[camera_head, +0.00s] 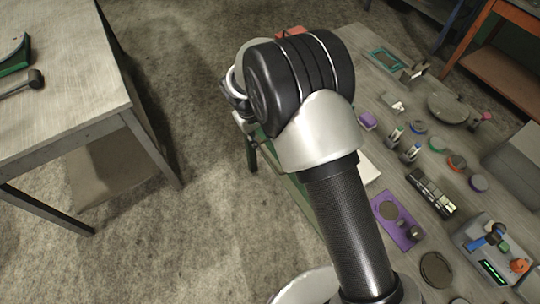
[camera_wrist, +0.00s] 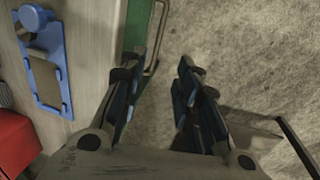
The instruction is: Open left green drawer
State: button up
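A green drawer front (camera_wrist: 138,22) shows at the top of the wrist view, along the edge of the grey workbench. A thin metal bar handle (camera_wrist: 157,38) stands out from it. In the head view, a strip of green front (camera_head: 292,186) shows below the bench edge, mostly hidden by my arm. My gripper (camera_wrist: 162,64) is open, with nothing between its fingers. Its left finger is close to the green front and overlaps the handle's lower end in the picture; I cannot tell whether they touch. The right finger is over the floor side.
The workbench (camera_head: 405,165) holds many small items, including a purple tray (camera_head: 398,222). A blue holder (camera_wrist: 45,75) and a red object (camera_wrist: 15,140) lie on the bench in the wrist view. Another table (camera_head: 60,90) stands at left, with open floor (camera_head: 195,215) between.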

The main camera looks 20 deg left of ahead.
aim_at(270, 160)
jog(key=f+b, duration=0.1)
jog(key=f, duration=0.4)
jog(key=w+d+f+b, duration=0.1)
jog(key=f, duration=0.4)
jog(key=w+d+f+b, duration=0.1)
jog(key=f+b, duration=0.1)
jog(key=f, duration=0.3)
jog(key=shift+w+f, duration=0.25)
jog(key=shift+f, duration=0.1)
jog(key=shift+c, duration=0.5)
grip_shut()
